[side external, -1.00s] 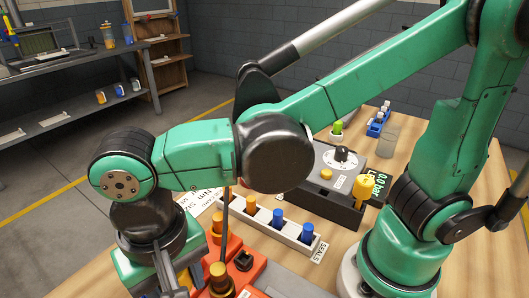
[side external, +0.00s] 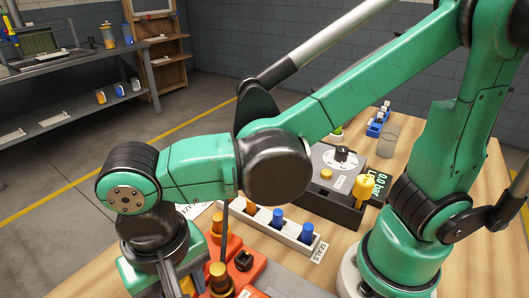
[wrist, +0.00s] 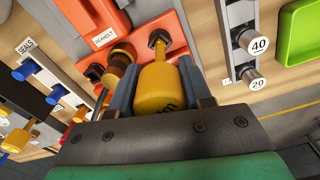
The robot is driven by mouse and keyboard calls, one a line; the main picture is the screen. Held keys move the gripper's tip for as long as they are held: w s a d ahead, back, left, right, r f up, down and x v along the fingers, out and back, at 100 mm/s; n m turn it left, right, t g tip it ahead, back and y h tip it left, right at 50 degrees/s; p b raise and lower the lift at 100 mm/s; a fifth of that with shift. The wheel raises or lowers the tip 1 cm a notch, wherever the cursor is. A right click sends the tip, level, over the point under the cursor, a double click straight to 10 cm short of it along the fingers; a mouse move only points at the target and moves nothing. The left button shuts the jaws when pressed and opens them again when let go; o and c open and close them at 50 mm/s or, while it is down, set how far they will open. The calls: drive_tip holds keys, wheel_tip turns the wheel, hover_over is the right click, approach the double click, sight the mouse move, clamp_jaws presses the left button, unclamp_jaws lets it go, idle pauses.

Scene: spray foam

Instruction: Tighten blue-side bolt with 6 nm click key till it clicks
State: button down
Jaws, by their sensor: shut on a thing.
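My gripper (wrist: 158,88) is shut on a yellow key (wrist: 160,87), its fingers on either side of the handle. The key's tip reaches a black hex bolt head (wrist: 158,38) on the orange block (wrist: 105,18) in the wrist view. They look in line, but I cannot tell whether the tip is seated. The orange block also shows in the side view (side external: 258,268), beside my gripper, whose jaws are mostly hidden there. A brass fitting (wrist: 122,58) stands close left of the key. I cannot tell which bolt is the blue-side one.
A white rack labelled SEALS (side external: 298,234) holds blue and orange plugs. Another yellow key-like tool (side external: 364,192) stands by a grey box with a dial (side external: 345,160). Round pieces marked 40 (wrist: 258,45) and 20 (wrist: 257,84) and a green tray (wrist: 302,40) lie right in the wrist view.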

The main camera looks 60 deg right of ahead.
drive_tip(key=shift+f, duration=0.3)
idle(0.4)
drive_tip(key=shift+m, duration=1.3)
drive_tip(key=shift+m, duration=1.2)
drive_tip(key=shift+m, duration=1.3)
